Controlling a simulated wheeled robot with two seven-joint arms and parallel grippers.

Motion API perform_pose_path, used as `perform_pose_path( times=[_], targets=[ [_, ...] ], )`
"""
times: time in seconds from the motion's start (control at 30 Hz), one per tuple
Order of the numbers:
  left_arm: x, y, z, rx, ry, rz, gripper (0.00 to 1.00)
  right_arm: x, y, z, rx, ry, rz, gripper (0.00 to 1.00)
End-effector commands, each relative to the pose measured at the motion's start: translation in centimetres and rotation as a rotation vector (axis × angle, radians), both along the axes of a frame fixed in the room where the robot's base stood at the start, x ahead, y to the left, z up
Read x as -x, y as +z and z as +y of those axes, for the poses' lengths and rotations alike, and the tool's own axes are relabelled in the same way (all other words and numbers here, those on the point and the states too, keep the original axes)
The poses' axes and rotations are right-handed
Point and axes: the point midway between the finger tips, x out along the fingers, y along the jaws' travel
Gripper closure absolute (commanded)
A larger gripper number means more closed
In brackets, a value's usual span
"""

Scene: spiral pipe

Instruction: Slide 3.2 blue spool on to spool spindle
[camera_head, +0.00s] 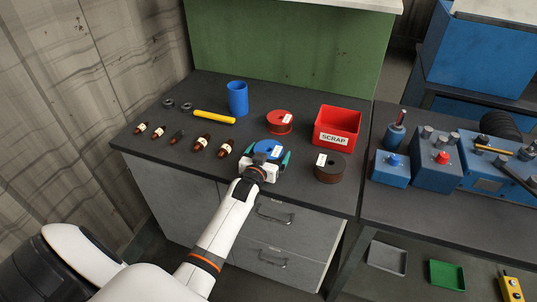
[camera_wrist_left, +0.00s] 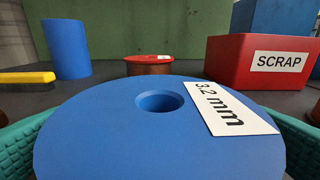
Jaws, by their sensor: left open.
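The blue spool (camera_head: 264,147) stands flat on the dark bench top, its label facing up. In the left wrist view the blue spool (camera_wrist_left: 110,135) fills the foreground, with its round centre hole and a white "3.2 mm" label. My left gripper (camera_head: 268,155) is open, with a teal finger on each side of the spool. In the wrist view the fingers show at the lower left and right edges; whether they touch the rim I cannot tell. A blue post with a red top (camera_head: 396,132) stands on the right bench; I cannot tell whether it is the spindle. My right gripper is not in view.
A red spool (camera_head: 280,122) stands behind and a dark brown spool (camera_head: 329,168) to the right. Blue machine boxes (camera_head: 436,165) stand on the right bench.

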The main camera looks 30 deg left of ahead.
Motion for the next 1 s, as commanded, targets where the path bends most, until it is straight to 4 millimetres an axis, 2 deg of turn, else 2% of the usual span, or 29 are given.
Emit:
perform_pose_path(
  times=[0.07,0.5,0.77,0.87,1.0],
  targets=[
    [0.0,0.0,0.0,0.000,0.000,0.000,0.04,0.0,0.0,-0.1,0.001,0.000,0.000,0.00],
    [0.0,0.0,0.0,0.000,0.000,0.000,0.75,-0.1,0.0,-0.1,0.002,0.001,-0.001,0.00],
    [-0.1,0.6,0.0,-0.002,0.000,-0.008,0.75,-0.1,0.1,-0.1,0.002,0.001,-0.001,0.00],
    [-0.1,1.6,0.1,-0.003,0.000,-0.009,0.75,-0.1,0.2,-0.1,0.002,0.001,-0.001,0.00],
    [-0.1,4.1,0.1,-0.005,0.000,-0.012,0.75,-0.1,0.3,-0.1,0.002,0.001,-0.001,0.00]
  ],
)
